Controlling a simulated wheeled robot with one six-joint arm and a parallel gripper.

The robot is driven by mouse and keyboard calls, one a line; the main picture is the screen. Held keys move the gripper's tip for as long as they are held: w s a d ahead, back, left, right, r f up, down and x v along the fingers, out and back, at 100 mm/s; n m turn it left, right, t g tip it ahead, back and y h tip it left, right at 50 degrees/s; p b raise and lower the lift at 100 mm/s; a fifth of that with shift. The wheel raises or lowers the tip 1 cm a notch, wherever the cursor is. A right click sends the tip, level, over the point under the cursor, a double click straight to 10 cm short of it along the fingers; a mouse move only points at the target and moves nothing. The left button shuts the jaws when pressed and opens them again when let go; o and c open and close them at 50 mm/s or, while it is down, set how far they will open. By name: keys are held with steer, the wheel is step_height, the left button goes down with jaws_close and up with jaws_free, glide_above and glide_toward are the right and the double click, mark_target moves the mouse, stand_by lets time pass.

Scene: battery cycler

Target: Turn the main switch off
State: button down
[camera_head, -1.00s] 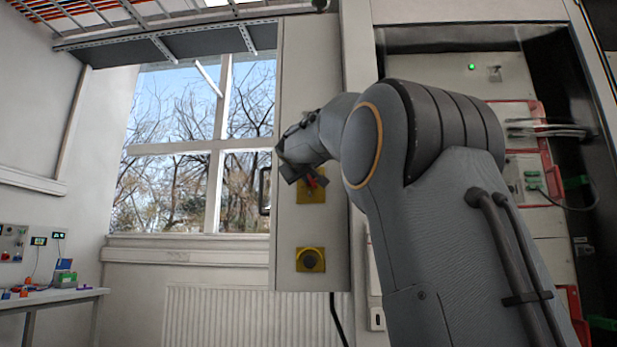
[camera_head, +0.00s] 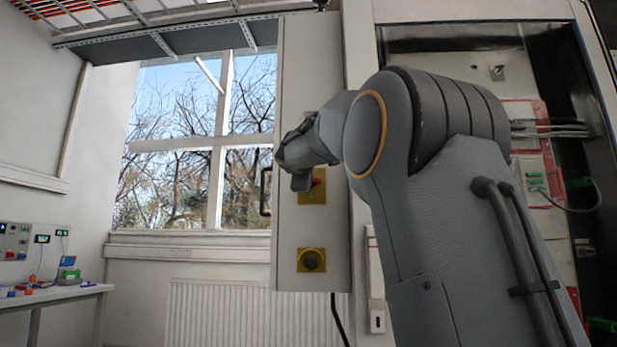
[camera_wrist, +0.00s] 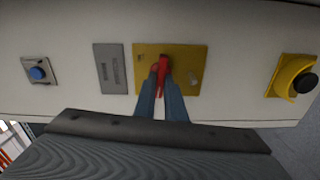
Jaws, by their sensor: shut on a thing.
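The main switch is a red handle (camera_wrist: 162,72) on a yellow plate (camera_wrist: 185,52) in the wrist view. My gripper (camera_wrist: 163,90) is shut on the red handle, with one finger on each side. The handle stands nearly upright in that picture, tilted slightly.
A grey label plate (camera_wrist: 112,68) and a blue button (camera_wrist: 38,73) sit on one side of the switch. A black knob on a yellow plate (camera_head: 311,267) is below it in the head view. An open cabinet with cables (camera_head: 550,130) stands right, a bench (camera_head: 60,293) far left.

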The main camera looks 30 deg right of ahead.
steer(key=shift+f+n, duration=0.1)
steer(key=shift+n, duration=0.5)
steer(key=c, duration=1.8)
jaws_free()
steer(key=b+v, duration=0.1)
steer(key=v, duration=0.6)
steer(key=shift+s+a, duration=0.25)
steer(key=shift+s, duration=0.05)
